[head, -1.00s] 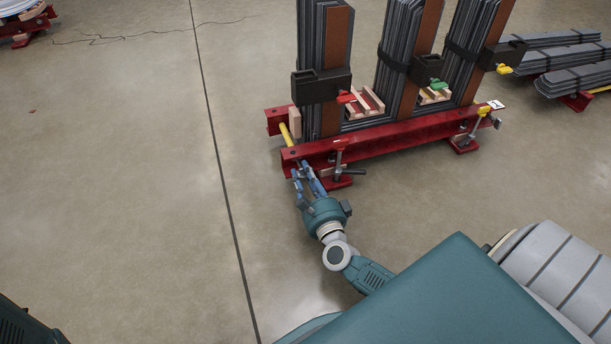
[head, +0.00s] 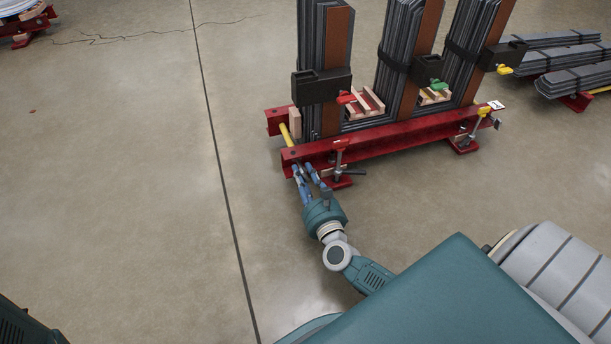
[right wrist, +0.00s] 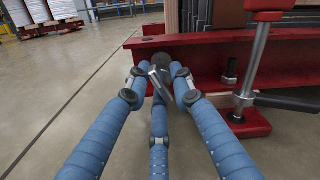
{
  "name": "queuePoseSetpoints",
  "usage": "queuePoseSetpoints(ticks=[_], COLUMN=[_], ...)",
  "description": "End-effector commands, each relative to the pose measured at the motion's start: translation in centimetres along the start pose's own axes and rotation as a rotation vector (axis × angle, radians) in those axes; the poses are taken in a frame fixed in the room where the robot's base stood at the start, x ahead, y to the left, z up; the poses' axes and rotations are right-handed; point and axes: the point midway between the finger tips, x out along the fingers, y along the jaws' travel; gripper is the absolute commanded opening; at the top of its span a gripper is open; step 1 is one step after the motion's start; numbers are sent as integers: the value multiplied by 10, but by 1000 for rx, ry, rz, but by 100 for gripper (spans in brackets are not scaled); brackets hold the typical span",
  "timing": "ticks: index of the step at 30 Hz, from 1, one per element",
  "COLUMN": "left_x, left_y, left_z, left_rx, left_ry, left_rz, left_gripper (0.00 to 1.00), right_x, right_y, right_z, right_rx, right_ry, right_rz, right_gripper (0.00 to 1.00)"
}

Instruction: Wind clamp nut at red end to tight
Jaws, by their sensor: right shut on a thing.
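The red beam frame (head: 390,139) holds the upright dark core stacks. A yellow rod (head: 288,136) runs across its left end, on the side of the red-handled clamp (head: 345,97). In the right wrist view, a grey metal clamp nut (right wrist: 160,82) sits at the near face of the red beam (right wrist: 203,62), with a dark round part behind it. My right gripper (head: 304,168) has blue fingers, also seen in the right wrist view (right wrist: 159,76). They are closed around the nut, which they partly hide. My left gripper is out of view.
A red screw clamp (head: 340,157) with a dark bar handle stands just right of my fingers, on the beam's near side. Green-handled (head: 437,85) and yellow-handled (head: 502,69) clamps grip the other stacks. Flat stacks (head: 575,82) lie at far right.

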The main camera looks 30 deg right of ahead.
Motion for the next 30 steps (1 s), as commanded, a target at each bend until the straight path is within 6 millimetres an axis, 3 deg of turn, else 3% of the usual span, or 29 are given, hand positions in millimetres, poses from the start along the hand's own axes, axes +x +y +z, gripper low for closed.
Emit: queuePoseSetpoints(ticks=[3,14,23,30], left_x=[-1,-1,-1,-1], left_y=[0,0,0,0], left_z=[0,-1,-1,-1], left_rx=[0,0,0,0], left_ry=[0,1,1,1], left_rz=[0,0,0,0], left_gripper=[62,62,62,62], right_x=[0,0,0,0], right_y=[-2,-2,-2,-2], right_z=[3,3,3,3], right_rx=[106,162,516,541], right_ry=[-5,-6,-8,-8], right_rz=[-17,-17,-16,-15], right_gripper=[0,0,0,0])
